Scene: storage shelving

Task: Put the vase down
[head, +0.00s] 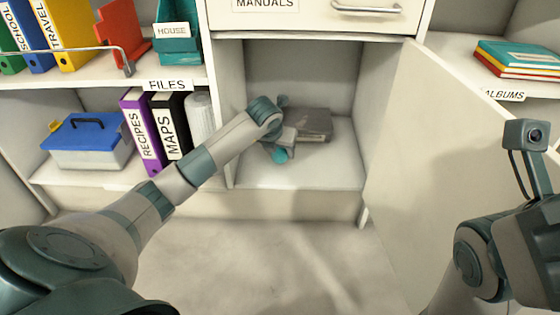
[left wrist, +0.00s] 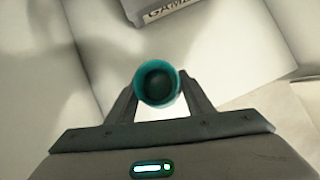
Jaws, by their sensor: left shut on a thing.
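The vase (left wrist: 158,84) is small and teal, with a round dark opening that faces the left wrist camera. My left gripper (left wrist: 157,100) is shut on it, one finger on each side. In the head view the left gripper (head: 283,143) reaches inside the open cabinet compartment, and a teal bit of the vase (head: 280,156) shows just below it. I cannot tell whether the vase touches the compartment floor (head: 310,176). My right arm is at the right edge of the head view, and its fingers are not visible.
A grey box (head: 315,124) lies at the back of the compartment, close to the left gripper. An open door (head: 440,165) stands on the right. Binders marked RECIPES (head: 142,132) and MAPS (head: 172,125) stand left of the dividing wall.

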